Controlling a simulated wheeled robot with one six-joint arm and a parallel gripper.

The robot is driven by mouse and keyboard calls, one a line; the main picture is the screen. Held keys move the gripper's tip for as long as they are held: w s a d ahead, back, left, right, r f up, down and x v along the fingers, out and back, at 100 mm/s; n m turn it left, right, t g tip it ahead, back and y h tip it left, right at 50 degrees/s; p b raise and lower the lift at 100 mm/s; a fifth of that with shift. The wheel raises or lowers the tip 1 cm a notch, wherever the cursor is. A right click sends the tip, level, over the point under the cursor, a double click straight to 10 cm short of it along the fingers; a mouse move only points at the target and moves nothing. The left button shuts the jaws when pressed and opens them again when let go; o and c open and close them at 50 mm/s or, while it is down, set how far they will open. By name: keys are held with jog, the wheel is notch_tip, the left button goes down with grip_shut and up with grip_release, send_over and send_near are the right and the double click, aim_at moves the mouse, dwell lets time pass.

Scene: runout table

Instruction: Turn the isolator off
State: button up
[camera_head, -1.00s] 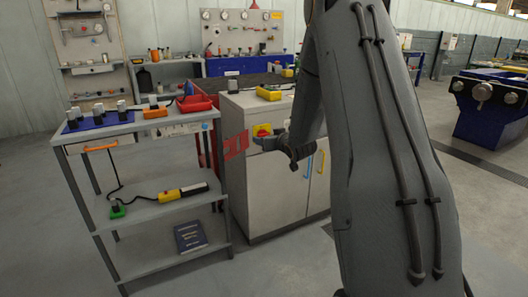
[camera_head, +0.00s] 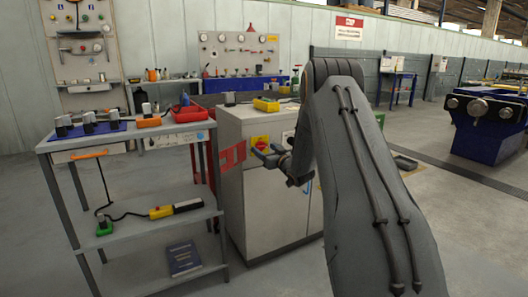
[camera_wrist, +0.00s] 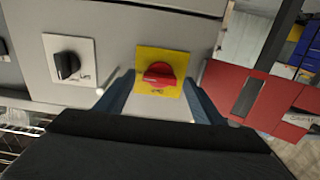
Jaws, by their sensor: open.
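The isolator is a red rotary knob (camera_wrist: 158,74) on a square yellow plate (camera_wrist: 145,58), fixed to the front of the pale grey cabinet. It also shows in the head view as a small red-and-yellow patch (camera_head: 260,140). My gripper (camera_head: 266,154) is open, its fingers just below the isolator in the head view. In the wrist view the fingers of my gripper (camera_wrist: 160,92) lie either side of the red knob, with nothing held. I cannot tell whether they touch it. The lettering by the knob is too small to read.
A black knob on a white plate (camera_wrist: 67,64) is beside the isolator on the same panel. A red panel (camera_wrist: 250,95) is on its other side. A grey shelf trolley (camera_head: 135,220) stands left of the cabinet (camera_head: 275,205).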

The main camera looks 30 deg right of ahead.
jog(key=shift+w, duration=0.45)
jog(key=shift+c, duration=0.3)
jog(key=c, duration=1)
